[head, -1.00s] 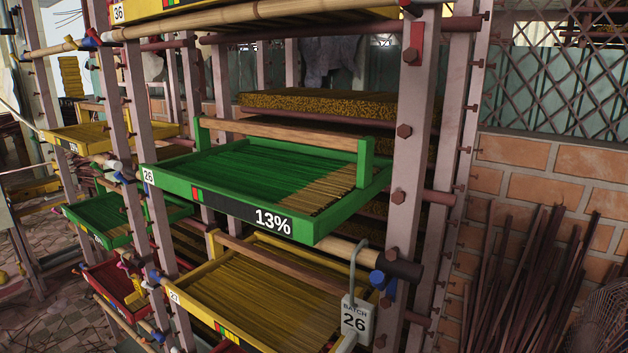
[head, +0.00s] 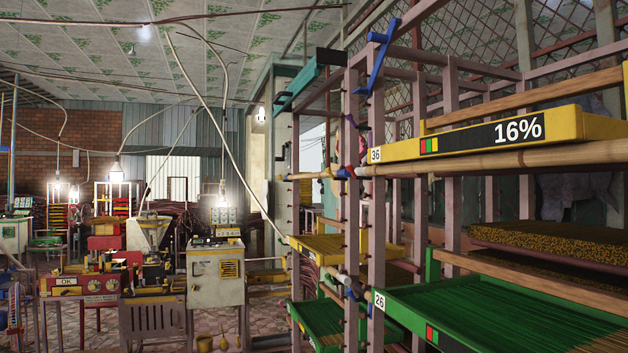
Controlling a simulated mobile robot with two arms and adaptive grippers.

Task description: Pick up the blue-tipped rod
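Several bamboo rods run across the rack. One long bamboo rod (head: 450,161) under the yellow tray marked 16% has blue (head: 346,172) at or beside its left end. I cannot tell whether the blue is the rod's own tip or a separate clamp. Lower down, a pale rod end (head: 343,281) sits near another blue piece (head: 350,304). I cannot tell which of these is the blue-tipped rod. Neither of my grippers is in view.
The rack's pink posts (head: 376,215) fill the right side. It holds a yellow tray (head: 500,132) and a green tray (head: 470,310). A blue bracket (head: 379,52) sits high on a post. Grey and red machines (head: 215,275) stand at left, with tiled floor around them.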

